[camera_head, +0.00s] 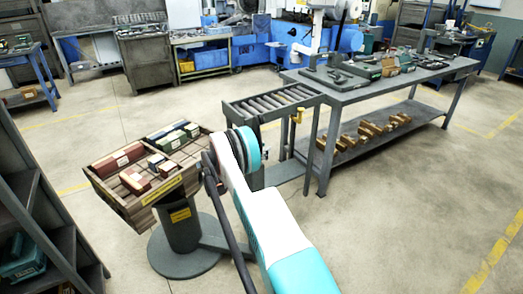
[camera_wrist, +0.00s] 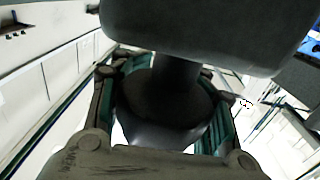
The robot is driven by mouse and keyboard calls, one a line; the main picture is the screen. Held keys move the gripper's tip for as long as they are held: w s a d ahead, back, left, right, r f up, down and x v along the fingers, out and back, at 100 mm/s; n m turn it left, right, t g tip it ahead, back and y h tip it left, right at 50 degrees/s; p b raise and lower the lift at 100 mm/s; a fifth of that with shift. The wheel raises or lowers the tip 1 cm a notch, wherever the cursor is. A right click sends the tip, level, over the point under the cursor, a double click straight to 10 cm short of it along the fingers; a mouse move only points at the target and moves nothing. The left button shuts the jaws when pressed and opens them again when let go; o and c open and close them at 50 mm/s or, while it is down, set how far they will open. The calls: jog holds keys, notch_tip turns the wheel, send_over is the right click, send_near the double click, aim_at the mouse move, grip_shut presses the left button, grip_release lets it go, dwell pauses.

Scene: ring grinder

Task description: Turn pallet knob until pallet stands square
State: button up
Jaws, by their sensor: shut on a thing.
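The pallet (camera_head: 124,207) is a brown slatted tray on a dark round-based pedestal (camera_head: 183,240), left of centre in the head view. It carries red, green and blue boxes. Its near edge looks angled to the roller conveyor (camera_head: 272,104) beyond. In the wrist view, a dark round knob (camera_wrist: 165,100) hangs on a short stem under a grey block (camera_wrist: 210,30). My gripper (camera_wrist: 168,105) is shut on the knob, with teal-padded fingers on both sides. My arm hides the gripper and knob in the head view.
A dark shelf rack (camera_head: 45,215) stands at the left edge. The floor (camera_head: 400,210) to the right is clear.

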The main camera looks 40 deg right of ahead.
jog(key=shift+s+a+m+g+y, duration=0.15)
jog(key=shift+m+g+y, duration=0.15)
jog(key=shift+m+g, duration=0.3)
jog(key=shift+s+a+m+g+y, duration=0.15)
jog(key=shift+m+g+y, duration=0.2)
jog(key=shift+g, duration=0.45)
jog(key=shift+d, duration=0.1)
jog(key=o, duration=1)
jog(key=shift+o, duration=0.2)
jog(key=shift+v, duration=3.8)
